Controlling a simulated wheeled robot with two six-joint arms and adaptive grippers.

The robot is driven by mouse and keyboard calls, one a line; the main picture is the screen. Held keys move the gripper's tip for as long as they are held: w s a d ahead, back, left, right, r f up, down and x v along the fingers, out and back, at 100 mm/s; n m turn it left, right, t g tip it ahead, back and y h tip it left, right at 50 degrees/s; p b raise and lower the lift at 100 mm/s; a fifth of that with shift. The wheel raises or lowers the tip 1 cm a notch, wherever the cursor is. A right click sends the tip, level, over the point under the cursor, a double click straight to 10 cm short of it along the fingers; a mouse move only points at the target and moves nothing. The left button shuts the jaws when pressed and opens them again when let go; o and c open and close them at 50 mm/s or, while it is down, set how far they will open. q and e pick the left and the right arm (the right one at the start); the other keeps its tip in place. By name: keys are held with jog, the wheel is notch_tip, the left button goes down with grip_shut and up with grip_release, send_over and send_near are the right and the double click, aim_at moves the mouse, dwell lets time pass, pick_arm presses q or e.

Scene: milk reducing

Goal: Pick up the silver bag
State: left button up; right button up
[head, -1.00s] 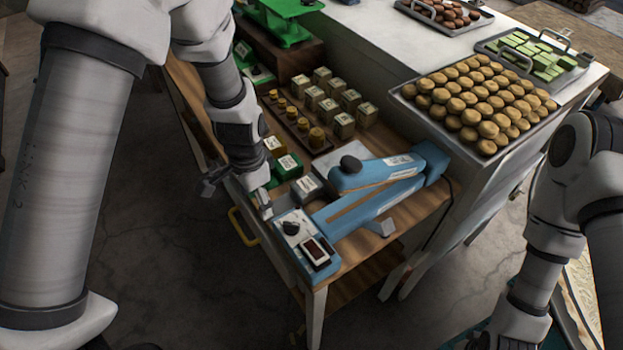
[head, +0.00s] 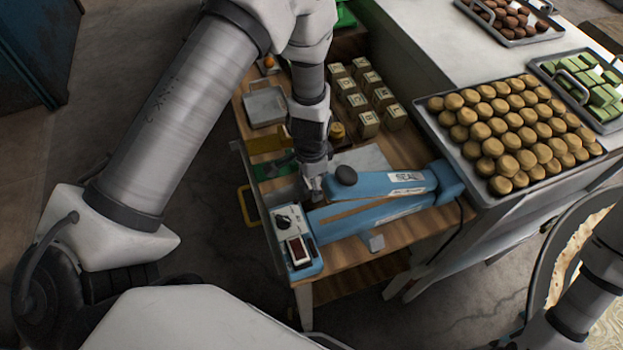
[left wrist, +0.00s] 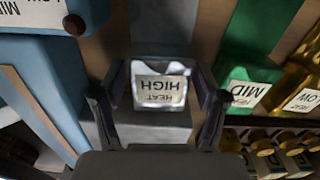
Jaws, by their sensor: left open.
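The silver bag (left wrist: 160,72) shows in the left wrist view, with a white label reading "HEAT HIGH" upside down. My left gripper (left wrist: 157,100) is open and empty, with one finger on each side of the bag. I cannot tell whether the fingers touch it. In the head view my left gripper (head: 314,187) points down beside the blue sealing machine (head: 392,194). The arm and gripper largely hide the bag there. My right gripper is not in view.
Several small boxes (head: 368,124) stand behind the sealer. A tray of round cakes (head: 592,152) is at right.

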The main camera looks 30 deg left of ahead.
pick_arm(q)
jog(key=shift+w+f, duration=0.1)
jog(key=shift+s+a, duration=0.15)
jog(key=shift+s, duration=0.2)
jog(key=c, duration=1)
jog(key=shift+o, duration=0.2)
jog(key=shift+w, duration=0.1)
